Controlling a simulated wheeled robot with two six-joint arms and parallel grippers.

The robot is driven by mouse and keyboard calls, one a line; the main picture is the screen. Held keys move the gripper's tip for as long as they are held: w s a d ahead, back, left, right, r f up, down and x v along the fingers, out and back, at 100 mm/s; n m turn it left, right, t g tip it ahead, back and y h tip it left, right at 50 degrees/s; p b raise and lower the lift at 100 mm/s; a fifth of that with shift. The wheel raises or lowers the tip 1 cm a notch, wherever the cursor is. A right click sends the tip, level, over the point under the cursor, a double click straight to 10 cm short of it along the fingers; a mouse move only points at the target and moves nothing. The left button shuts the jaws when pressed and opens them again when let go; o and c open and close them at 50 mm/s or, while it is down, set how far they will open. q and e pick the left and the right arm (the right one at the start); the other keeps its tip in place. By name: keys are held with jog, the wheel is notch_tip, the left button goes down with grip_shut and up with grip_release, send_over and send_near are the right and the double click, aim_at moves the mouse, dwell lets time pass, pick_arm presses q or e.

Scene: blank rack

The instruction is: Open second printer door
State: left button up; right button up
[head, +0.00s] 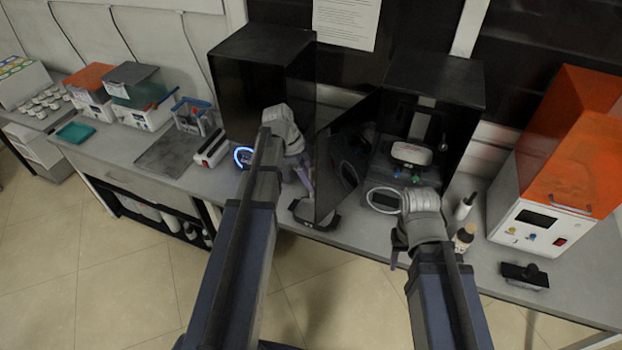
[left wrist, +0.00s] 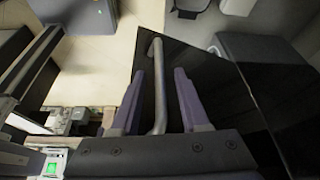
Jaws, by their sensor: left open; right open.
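Two black box printers stand on the bench. The left printer (head: 235,90) has its dark front closed. The right printer (head: 440,75) has its front open, with its inside showing. Its glossy black door (head: 340,165) is swung out to the left. My left gripper (head: 306,182) is at the outer side of this door, near its free edge. In the left wrist view, the grey bar handle (left wrist: 159,85) runs between the open fingers of my left gripper (left wrist: 160,90); contact cannot be told. My right gripper (head: 398,248) is open in front of the right printer, apart from the door.
An orange-hooded machine (head: 575,150) stands at the right, with a small black device (head: 525,275) before it. Small bottles (head: 464,237) stand near my right gripper. Tiled floor is clear in front.

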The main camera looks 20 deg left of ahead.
pick_arm(q)
jog(key=p+v, duration=0.7)
jog(key=shift+a+r, duration=0.2)
jog(key=shift+r, duration=0.1)
jog(key=shift+s, duration=0.1)
dwell(0.3)
